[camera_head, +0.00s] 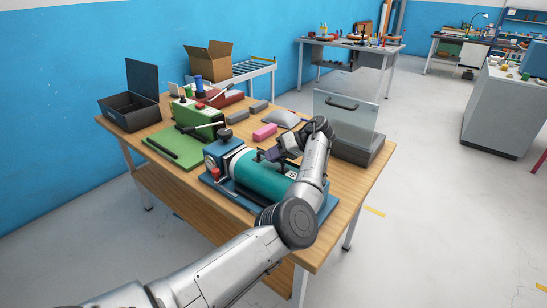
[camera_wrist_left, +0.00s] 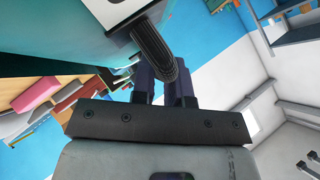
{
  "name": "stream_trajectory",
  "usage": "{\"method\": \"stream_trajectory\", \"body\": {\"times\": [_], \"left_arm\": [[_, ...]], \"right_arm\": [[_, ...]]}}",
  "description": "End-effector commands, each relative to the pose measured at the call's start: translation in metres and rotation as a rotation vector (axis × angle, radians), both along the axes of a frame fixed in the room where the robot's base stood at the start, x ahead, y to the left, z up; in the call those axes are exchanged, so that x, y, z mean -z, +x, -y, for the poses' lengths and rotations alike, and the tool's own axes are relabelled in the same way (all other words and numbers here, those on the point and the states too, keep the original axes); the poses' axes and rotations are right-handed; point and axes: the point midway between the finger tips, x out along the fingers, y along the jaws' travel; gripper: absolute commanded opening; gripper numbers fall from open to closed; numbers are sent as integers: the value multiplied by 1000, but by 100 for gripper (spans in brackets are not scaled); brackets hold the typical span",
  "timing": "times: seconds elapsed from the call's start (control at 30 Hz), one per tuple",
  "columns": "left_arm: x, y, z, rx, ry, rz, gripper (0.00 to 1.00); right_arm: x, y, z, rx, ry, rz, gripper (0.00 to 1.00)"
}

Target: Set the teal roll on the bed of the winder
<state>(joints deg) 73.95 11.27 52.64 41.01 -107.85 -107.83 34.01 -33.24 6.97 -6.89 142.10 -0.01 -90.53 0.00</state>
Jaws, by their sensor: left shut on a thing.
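The teal roll (camera_head: 250,177) lies lengthwise over the blue bed of the winder (camera_head: 212,181) at the near side of the wooden table. Whether it rests fully on the bed or hangs just above is hard to tell. My left gripper (camera_head: 268,155) is at the roll's top, shut on its black carry handle. In the left wrist view, the gripper's fingers (camera_wrist_left: 168,88) meet the ribbed handle (camera_wrist_left: 153,48), with the teal surface (camera_wrist_left: 65,30) at upper left. My left forearm hides the roll's right end and part of the bed. My right gripper is out of view.
A green machine (camera_head: 190,118) on a green mat (camera_head: 175,150) stands behind the winder. A pink block (camera_head: 264,132) and grey blocks lie behind the roll. An open black box (camera_head: 130,112) is at far left; a case with a raised clear lid (camera_head: 345,118) stands at right.

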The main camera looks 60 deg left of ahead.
Motion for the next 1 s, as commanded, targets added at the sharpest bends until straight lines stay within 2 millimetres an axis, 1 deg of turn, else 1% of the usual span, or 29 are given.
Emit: {"method": "stream_trajectory", "body": {"times": [0.1, 0.3, 0.33, 0.6, 0.87, 0.93, 1.0], "left_arm": [[-3, 0, 0, -1, 3, 1, 0], [0, 0, 0, 0, 2, 1, 0], [2, 0, 0, 0, 0, 0, 15], [1, 0, 0, 1, 0, 1, 40], [1, 0, 0, 2, -1, 1, 40], [-3, -1, -2, -2, -1, 1, 40], [-9, -4, -8, -15, 0, 0, 40]], "right_arm": [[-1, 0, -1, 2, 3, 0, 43], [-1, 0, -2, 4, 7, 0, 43], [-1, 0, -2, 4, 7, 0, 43], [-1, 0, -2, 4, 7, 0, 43], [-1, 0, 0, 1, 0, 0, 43], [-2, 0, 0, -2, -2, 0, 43], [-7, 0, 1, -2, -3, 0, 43]]}}
